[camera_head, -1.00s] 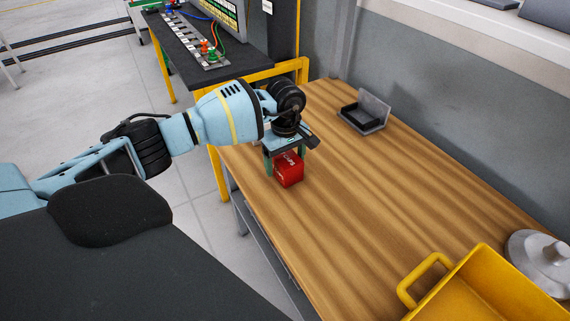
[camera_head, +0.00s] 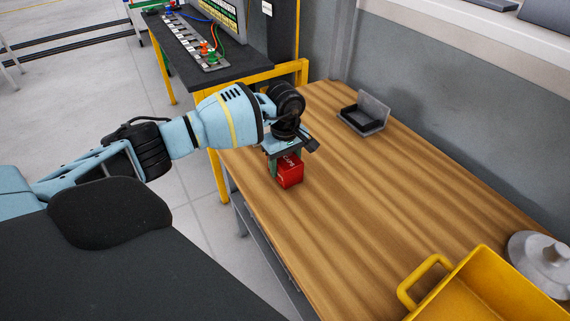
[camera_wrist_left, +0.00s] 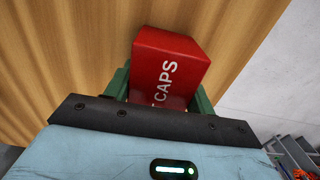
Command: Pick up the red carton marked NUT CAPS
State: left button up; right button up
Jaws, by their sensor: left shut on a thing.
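The red carton (camera_head: 290,172) stands at the left edge side of the wooden table, with white lettering on it. In the left wrist view the carton (camera_wrist_left: 170,62) shows the word CAPS; the rest of its label is hidden by the gripper. My left gripper (camera_head: 286,164) reaches down over the carton from above, and its green fingers lie on either side of it. The fingers are shut on the carton. The carton's base appears at or very near the tabletop; I cannot tell if there is a gap. My right gripper is not in view.
The wooden table (camera_head: 370,190) is clear around the carton. A small grey open box (camera_head: 363,116) stands near the wall. A yellow bin (camera_head: 480,285) and a grey metal round part (camera_head: 540,262) are at the lower right. A dark bench (camera_head: 225,70) stands behind.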

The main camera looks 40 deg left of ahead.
pick_arm(q)
jog(key=shift+r, duration=0.6)
notch_tip(320, 180, up, 2)
jog(key=shift+r, duration=0.2)
jog(key=s+d, duration=0.3)
jog(key=s, duration=0.1)
jog(key=s+d+r, duration=0.1)
jog(key=s+d, duration=0.2)
jog(key=s, duration=0.1)
jog(key=s+d, duration=0.3)
jog(key=s, duration=0.1)
jog(key=shift+s+d+r+b, duration=0.2)
jog(key=shift+s+d+b, duration=0.15)
jog(key=shift+s, duration=0.05)
